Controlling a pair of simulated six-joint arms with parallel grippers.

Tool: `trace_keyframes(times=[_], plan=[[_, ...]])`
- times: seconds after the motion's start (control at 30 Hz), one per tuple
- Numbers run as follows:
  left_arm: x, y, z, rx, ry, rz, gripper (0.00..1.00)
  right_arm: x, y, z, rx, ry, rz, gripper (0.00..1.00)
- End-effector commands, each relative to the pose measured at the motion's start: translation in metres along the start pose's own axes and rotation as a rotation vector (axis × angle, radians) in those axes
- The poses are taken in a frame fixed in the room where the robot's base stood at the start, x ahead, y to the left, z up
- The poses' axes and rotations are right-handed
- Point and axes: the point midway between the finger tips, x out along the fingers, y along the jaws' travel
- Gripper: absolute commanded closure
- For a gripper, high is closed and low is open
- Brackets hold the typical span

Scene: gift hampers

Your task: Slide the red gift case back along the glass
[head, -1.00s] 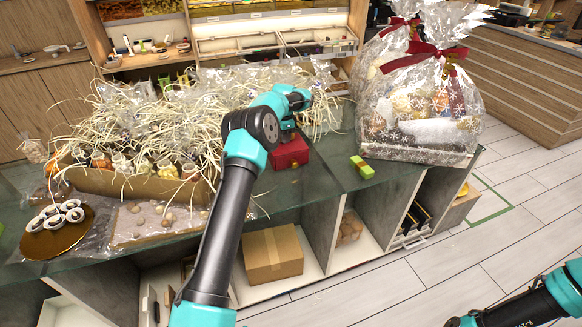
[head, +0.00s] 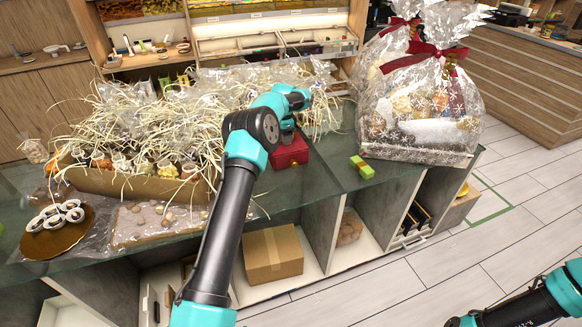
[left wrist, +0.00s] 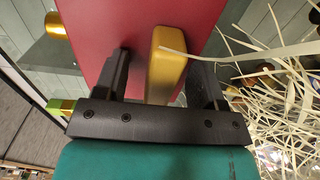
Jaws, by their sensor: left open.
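The red gift case (head: 291,155) lies on the glass counter top (head: 330,180), in front of the straw-filled packages. A small gold piece shows on its near side. My left gripper (head: 287,136) is over the case, its fingers mostly hidden by my wrist in the head view. In the left wrist view the red case (left wrist: 98,25) fills the top middle. The two black fingers (left wrist: 163,80) are open, one on each side of a gold block (left wrist: 165,60) at the case. I cannot tell whether they touch the case. My right gripper is out of view.
A small green and yellow block (head: 361,167) lies right of the case. A large wrapped hamper (head: 425,110) stands behind it at the right. Straw-filled packages (head: 150,135) crowd the left. Glass in front of the case is clear.

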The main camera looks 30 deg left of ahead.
Motion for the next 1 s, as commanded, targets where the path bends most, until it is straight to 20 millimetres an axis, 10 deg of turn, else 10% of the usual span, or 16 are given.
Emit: trace_keyframes(times=[1.0], plan=[[-0.022,0.000,0.000,0.000,0.000,0.000,0.36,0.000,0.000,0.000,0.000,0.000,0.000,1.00]])
